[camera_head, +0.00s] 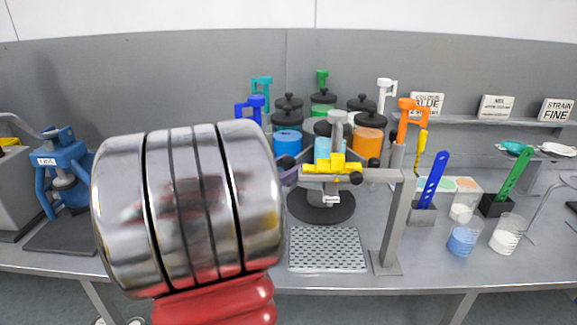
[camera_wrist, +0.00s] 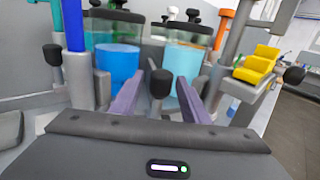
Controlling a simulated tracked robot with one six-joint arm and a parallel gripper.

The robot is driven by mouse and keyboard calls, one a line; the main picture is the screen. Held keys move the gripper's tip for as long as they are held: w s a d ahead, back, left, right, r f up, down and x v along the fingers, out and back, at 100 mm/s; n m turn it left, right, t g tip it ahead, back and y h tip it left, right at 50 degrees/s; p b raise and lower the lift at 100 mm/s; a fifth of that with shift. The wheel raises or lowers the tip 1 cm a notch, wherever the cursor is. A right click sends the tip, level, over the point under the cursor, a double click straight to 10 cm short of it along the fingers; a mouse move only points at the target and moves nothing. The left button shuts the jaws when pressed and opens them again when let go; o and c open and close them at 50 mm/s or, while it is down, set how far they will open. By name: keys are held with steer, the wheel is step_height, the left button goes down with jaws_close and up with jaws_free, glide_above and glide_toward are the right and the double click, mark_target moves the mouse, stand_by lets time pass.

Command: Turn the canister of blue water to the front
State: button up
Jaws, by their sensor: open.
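A ring of clear canisters with black lids stands on a round dark base (camera_head: 321,206). A canister of deep blue liquid (camera_head: 288,142) is at the ring's left front and shows in the wrist view (camera_wrist: 118,65). A canister of pale blue liquid (camera_head: 322,148) is at the front, behind a yellow block (camera_head: 325,165); it also shows in the wrist view (camera_wrist: 183,62). My gripper (camera_wrist: 160,78) is open, its two purple fingers on either side of a black knob (camera_wrist: 160,84). Contact with the knob cannot be told. In the head view my arm hides most of the gripper.
A grey stand (camera_head: 392,230) carries the yellow block before the ring. A perforated tray (camera_head: 327,250) lies in front. An orange-handled tap (camera_head: 409,110) is on the right. Beakers (camera_head: 465,237) and a blue press (camera_head: 68,170) stand farther out.

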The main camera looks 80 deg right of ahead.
steer(key=shift+c, duration=0.4)
jaws_close()
